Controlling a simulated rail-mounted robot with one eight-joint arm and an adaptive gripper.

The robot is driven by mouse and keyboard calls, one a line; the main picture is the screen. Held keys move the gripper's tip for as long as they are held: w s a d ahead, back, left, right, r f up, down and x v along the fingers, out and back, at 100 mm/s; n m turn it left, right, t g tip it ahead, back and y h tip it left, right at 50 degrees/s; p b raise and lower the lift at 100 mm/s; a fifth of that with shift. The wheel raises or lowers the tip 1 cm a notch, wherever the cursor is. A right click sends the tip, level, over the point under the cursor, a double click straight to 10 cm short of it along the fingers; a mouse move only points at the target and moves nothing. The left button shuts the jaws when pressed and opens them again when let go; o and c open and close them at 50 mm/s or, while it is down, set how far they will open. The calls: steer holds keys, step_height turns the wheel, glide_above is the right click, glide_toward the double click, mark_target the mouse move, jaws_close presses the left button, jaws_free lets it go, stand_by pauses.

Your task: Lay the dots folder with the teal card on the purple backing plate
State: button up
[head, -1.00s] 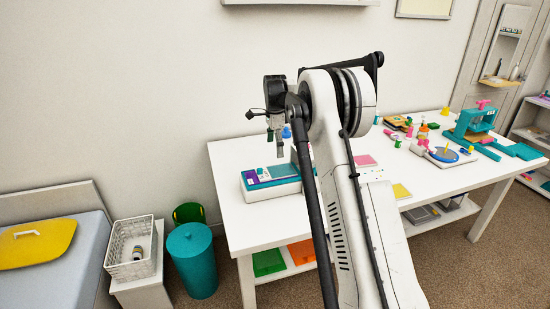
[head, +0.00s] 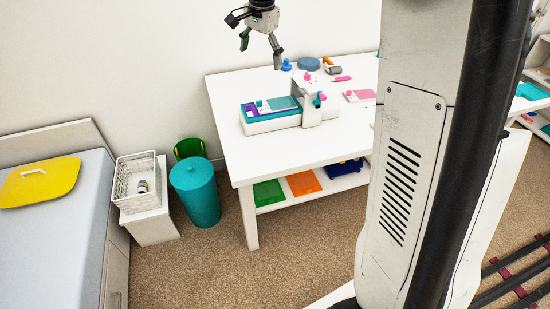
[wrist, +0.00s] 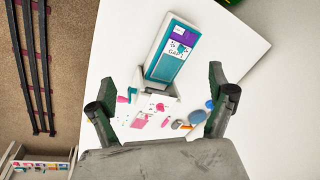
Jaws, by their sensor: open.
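A white machine with a teal bed (head: 270,124) sits on the left part of the white table; it also shows in the wrist view (wrist: 156,40). A purple plate (head: 250,111) lies at the bed's left end, and it shows in the wrist view (wrist: 184,35). Beside it is a dotted piece (wrist: 180,48) with small lettering, perhaps the dots folder. A teal panel (head: 284,103) lies along the bed; I cannot tell whether it is the teal card. My gripper (head: 261,55) is open and empty, high above the table behind the machine. Its fingers (wrist: 160,98) are spread wide.
Pink, blue and orange craft items (head: 310,64) stand at the table's back. A pink card (head: 358,95) lies right of the machine. Green (head: 269,193) and orange (head: 303,182) trays sit on the lower shelf. The table front is clear. My own body hides the right side.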

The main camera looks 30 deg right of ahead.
steer(key=s+a+r+n+t, duration=0.1)
steer(key=s+a+n, duration=0.25)
steer(key=s, duration=0.55)
steer(key=s+a+r+n+t, duration=0.1)
steer(key=s+a+n, duration=0.2)
steer(key=s+a, duration=0.35)
steer(key=s+a+f+n+t, duration=0.1)
steer(key=s+f+n, duration=0.2)
steer(key=s, duration=0.6)
steer(key=s+a+f+n+t, duration=0.1)
steer(key=s+a+f+n, duration=0.1)
steer(key=s+f, duration=0.3)
steer(key=s+n, duration=0.1)
steer(key=s, duration=0.3)
steer(key=shift+s+t, duration=0.3)
steer(key=shift+t, duration=0.1)
